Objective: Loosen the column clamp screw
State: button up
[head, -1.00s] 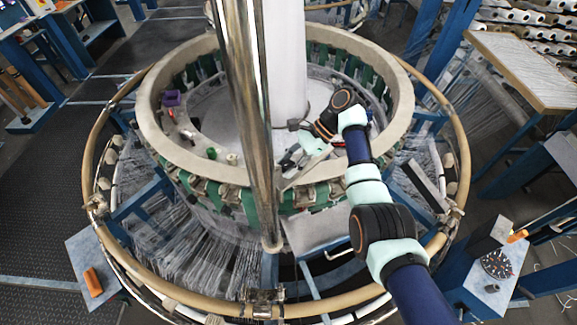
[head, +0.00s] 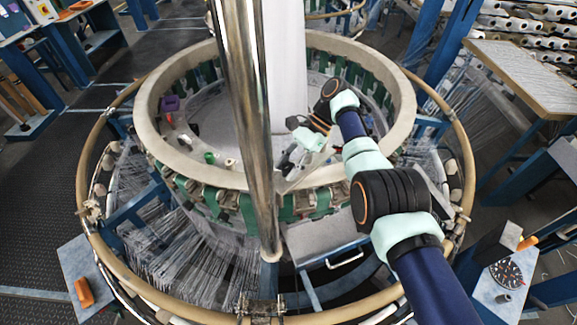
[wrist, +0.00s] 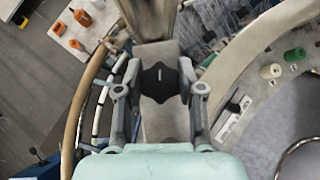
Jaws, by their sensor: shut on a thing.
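The shiny steel column (head: 250,130) stands upright in front of the ring, and its lower part shows at the top of the wrist view (wrist: 152,16). My gripper (head: 285,166) reaches this column from the right, low over the ring's near rim.
The pale loom ring (head: 150,125) surrounds the thick white column (head: 287,70). A green spool (head: 209,157) and a purple piece (head: 170,103) sit on the ring, left of the column. A tan outer hoop (head: 90,150) encircles everything. A side table (head: 80,270) holds an orange tool (head: 84,292).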

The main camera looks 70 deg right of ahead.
jog(key=o, duration=1.1)
jog(key=shift+o, duration=0.2)
jog(key=shift+p, duration=0.35)
